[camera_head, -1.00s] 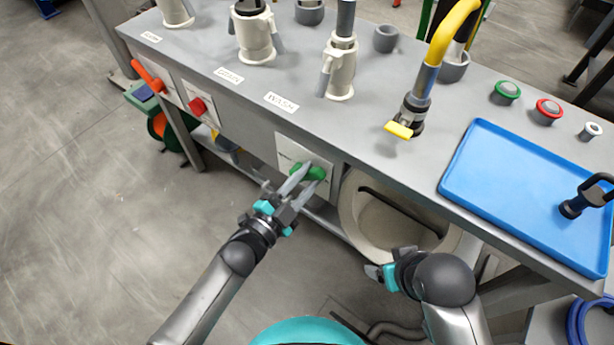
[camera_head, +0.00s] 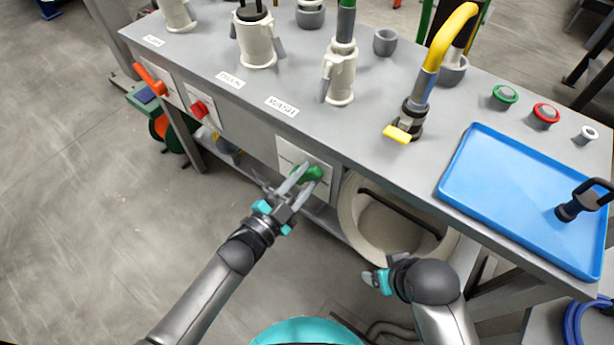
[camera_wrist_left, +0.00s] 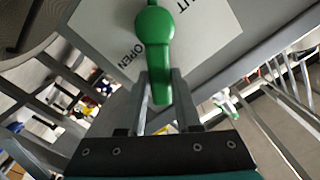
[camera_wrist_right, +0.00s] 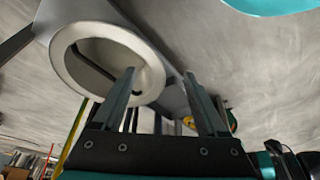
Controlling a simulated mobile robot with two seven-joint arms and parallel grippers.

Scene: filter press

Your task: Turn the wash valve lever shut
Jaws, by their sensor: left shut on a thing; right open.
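The green wash valve lever (camera_head: 309,174) sits on a pale plate on the bench's front face, below the WASH label. In the left wrist view the lever (camera_wrist_left: 155,45) has a round hub, and its arm runs down between the fingers. The plate reads OPEN beside the lever arm at left and a partly hidden word ending in UT at upper right. My left gripper (camera_head: 296,182) is shut on the lever arm. My right gripper (camera_head: 376,281) is open and empty, below the bench front near the round white opening; it also shows in the right wrist view (camera_wrist_right: 160,85).
An orange lever (camera_head: 150,80) and a red knob (camera_head: 199,109) sit further left on the front face. A white round basin (camera_head: 352,215) is right of the green lever. A blue tray (camera_head: 480,190) and a yellow-handled hose (camera_head: 432,62) are on top.

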